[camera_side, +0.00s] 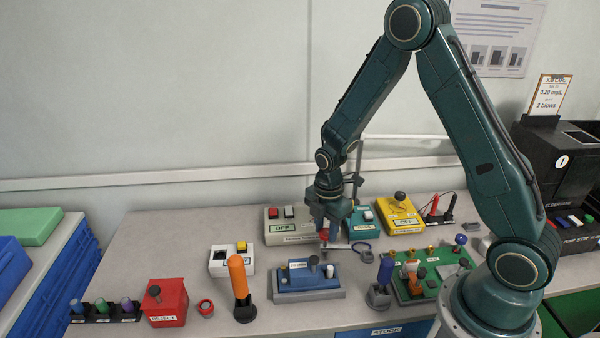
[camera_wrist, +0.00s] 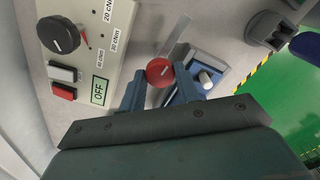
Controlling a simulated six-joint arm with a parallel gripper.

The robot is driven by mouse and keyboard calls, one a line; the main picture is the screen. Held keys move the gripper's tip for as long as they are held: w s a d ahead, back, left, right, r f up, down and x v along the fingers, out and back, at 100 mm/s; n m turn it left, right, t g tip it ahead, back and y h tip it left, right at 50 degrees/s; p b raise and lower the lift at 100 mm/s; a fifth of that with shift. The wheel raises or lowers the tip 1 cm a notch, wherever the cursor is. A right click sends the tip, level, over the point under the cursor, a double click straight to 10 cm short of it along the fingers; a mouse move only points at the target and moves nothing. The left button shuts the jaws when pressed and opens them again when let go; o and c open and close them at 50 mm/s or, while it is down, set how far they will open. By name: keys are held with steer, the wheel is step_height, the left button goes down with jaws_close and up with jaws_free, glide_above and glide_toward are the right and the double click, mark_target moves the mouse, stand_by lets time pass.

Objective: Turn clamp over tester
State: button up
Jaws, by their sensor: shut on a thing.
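My gripper (camera_side: 323,226) points down near the middle of the bench. Its fingers are shut on a red knob (camera_wrist: 160,72), which shows between the fingertips in the wrist view. In the side view the red knob (camera_side: 323,235) sits just below the fingers. A flat grey metal bar (camera_wrist: 175,46) runs away from beside the knob, apparently the clamp arm; its joint to the knob is hidden. A blue tester (camera_side: 308,284) lies in front of the gripper, and its blue body with a white peg (camera_wrist: 205,78) shows right of the knob in the wrist view.
A yellow tester (camera_side: 399,216) and a green board (camera_side: 430,284) are to the right. An orange-handled tool (camera_side: 239,286) and a red box (camera_side: 166,304) are to the left. Bare bench lies at back left.

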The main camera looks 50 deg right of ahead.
steer(key=shift+m, duration=0.3)
steer(key=m, duration=0.3)
steer(key=shift+m, duration=0.3)
steer(key=m, duration=1.2)
steer(key=o, duration=1)
steer(key=shift+r, duration=0.1)
